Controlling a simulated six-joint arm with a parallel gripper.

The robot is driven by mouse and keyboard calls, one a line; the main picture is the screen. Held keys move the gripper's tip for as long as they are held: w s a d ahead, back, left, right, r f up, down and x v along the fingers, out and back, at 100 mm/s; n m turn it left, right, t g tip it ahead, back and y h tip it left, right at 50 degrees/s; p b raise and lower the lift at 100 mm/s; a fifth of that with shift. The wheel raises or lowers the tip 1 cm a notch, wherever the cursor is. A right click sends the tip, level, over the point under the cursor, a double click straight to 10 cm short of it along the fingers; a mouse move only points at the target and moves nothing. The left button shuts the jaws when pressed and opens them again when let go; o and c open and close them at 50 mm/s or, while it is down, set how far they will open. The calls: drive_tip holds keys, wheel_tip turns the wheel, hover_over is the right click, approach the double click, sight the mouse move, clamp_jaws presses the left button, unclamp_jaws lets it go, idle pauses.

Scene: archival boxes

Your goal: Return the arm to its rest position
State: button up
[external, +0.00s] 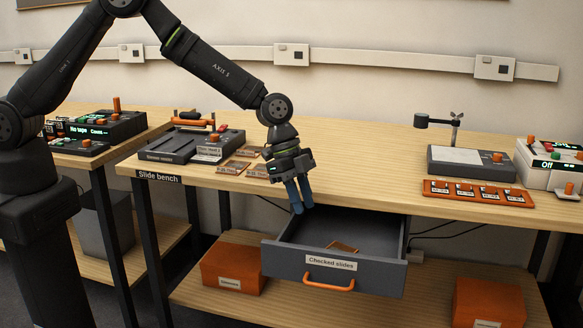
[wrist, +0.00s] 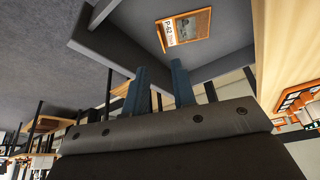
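My arm reaches over the slide bench from the left. My gripper (external: 302,210) points down just above the back left part of the open drawer (external: 280,253), which is labelled "Checked slides". Its two blue fingers stand apart with nothing between them; the gap also shows in the wrist view (wrist: 160,68). A slide with an orange frame (external: 342,247) lies flat on the drawer floor, apart from the fingers.
The bench top (external: 370,165) is mostly clear in the middle. Several slides (external: 236,167) lie on it beside a grey device (external: 190,143). An orange slide rack (external: 478,192) and a light box (external: 470,163) stand at right. Orange boxes (external: 232,265) sit on the lower shelf.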

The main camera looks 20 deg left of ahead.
drive_tip(key=x, duration=1.2)
drive_tip(key=shift+f, duration=0.35)
wheel_tip(320, 180, up, 3)
drive_tip(key=shift+f, duration=0.1)
drive_tip(key=shift+r, duration=0.35)
